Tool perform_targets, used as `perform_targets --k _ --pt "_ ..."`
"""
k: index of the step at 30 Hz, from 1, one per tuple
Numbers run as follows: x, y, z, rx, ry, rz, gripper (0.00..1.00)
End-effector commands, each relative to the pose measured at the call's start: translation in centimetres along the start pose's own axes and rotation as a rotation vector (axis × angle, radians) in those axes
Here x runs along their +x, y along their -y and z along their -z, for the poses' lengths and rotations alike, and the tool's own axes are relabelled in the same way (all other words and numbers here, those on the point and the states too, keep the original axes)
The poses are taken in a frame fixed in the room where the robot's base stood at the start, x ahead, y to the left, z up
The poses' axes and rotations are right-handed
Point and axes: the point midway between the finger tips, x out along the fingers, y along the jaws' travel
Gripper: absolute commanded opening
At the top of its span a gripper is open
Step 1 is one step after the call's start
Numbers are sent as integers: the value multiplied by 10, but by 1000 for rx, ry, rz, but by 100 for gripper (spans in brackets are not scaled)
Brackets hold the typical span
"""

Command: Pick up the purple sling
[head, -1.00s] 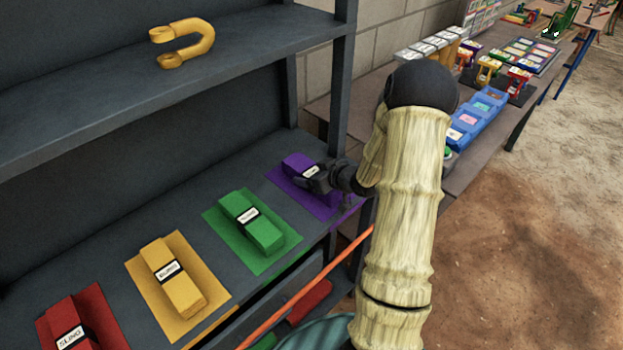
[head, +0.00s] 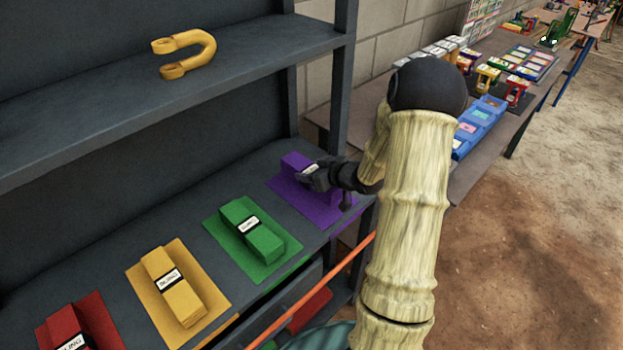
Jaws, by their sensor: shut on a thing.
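The purple sling (head: 294,160) is a folded bundle with a white label, at the right end of the shelf board, over a purple mat (head: 290,188). My gripper (head: 312,176) is shut on the purple sling near its label. The gripper and wrist hide the sling's near part. I cannot tell whether the sling is clear of the mat or still touching it.
Green (head: 253,232), yellow (head: 172,285) and red (head: 75,330) slings lie on matching mats to the left. A yellow shackle (head: 184,52) sits on the upper shelf (head: 100,108). A shelf post (head: 342,80) stands close behind my wrist. An orange bar (head: 312,292) crosses in front.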

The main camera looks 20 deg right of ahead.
Motion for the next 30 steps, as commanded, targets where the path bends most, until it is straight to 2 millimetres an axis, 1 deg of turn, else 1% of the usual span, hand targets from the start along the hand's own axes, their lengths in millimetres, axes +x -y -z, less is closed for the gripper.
perform_targets --k 1,3,6,9,13,30 --pt "-7 -1 14 -6 -4 -2 12" --pt "-14 -1 26 -6 -5 -2 12" --pt "-22 -1 41 -4 -3 -2 12" --pt "-27 0 50 -3 -3 -1 12" --pt "-30 0 55 -1 -2 0 12" --pt "-29 0 54 -1 -1 0 12"
